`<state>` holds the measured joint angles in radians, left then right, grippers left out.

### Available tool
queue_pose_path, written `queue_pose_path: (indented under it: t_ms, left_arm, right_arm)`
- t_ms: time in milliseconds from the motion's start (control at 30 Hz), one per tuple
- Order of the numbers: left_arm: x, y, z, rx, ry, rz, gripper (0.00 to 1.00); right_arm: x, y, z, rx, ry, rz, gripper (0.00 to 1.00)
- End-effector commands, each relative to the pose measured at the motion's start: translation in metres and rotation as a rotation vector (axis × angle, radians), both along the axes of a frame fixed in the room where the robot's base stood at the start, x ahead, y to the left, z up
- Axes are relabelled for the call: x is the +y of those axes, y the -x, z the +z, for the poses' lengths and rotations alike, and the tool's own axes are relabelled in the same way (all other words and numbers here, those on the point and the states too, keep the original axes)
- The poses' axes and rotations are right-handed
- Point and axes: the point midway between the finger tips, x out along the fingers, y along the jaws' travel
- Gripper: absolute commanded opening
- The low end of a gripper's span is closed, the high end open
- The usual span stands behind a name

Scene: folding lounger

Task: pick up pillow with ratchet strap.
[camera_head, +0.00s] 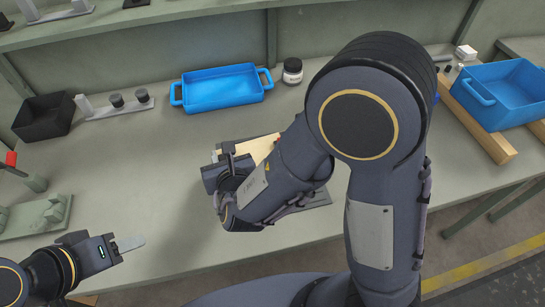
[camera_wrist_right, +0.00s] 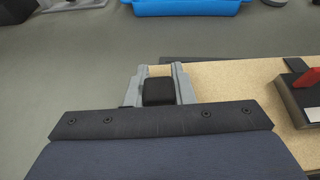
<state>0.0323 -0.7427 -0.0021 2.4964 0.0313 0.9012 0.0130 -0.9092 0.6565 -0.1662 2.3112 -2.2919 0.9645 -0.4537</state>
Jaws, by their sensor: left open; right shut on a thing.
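I see no pillow or ratchet strap that I can make out in either view. My right gripper (camera_head: 227,152) is low over the middle of the bench, beside a pale wooden board (camera_head: 260,147). In the right wrist view its two grey fingers (camera_wrist_right: 158,80) are shut on a small black block (camera_wrist_right: 158,92). The board (camera_wrist_right: 235,80) lies just beyond and to the right of the fingers there. My right arm hides much of the board in the head view. My left gripper (camera_head: 128,244) is open and empty near the bench's front left.
A blue tray (camera_head: 221,88) and a dark jar (camera_head: 292,71) stand at the bench's back. A black bin (camera_head: 44,118) is at left. Another blue tray (camera_head: 505,92) rests on wooden beams at right. A dark item with a red part (camera_wrist_right: 300,98) sits on the board.

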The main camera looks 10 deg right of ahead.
Motion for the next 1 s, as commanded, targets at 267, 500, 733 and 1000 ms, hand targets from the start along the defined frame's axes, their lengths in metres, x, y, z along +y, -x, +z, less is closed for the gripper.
queue_pose_path:
  t_ms: [267,500,733,1000]
  left_arm:
    - [0.000,0.000,0.018,0.000,0.000,0.000,0.47]
    - [0.000,0.000,0.029,0.000,0.000,0.000,0.47]
    - [0.000,0.000,0.028,0.000,0.000,0.000,0.47]
    - [0.000,0.000,0.028,0.000,0.000,0.000,0.47]
  right_arm:
    - [0.000,-0.001,0.024,-0.003,-0.001,-0.001,0.00]
    - [0.000,-0.001,0.039,-0.003,-0.001,0.000,0.00]
    - [0.000,0.000,0.039,-0.002,0.000,0.000,0.00]
    - [-0.030,-0.018,0.040,0.000,-0.007,-0.071,0.00]
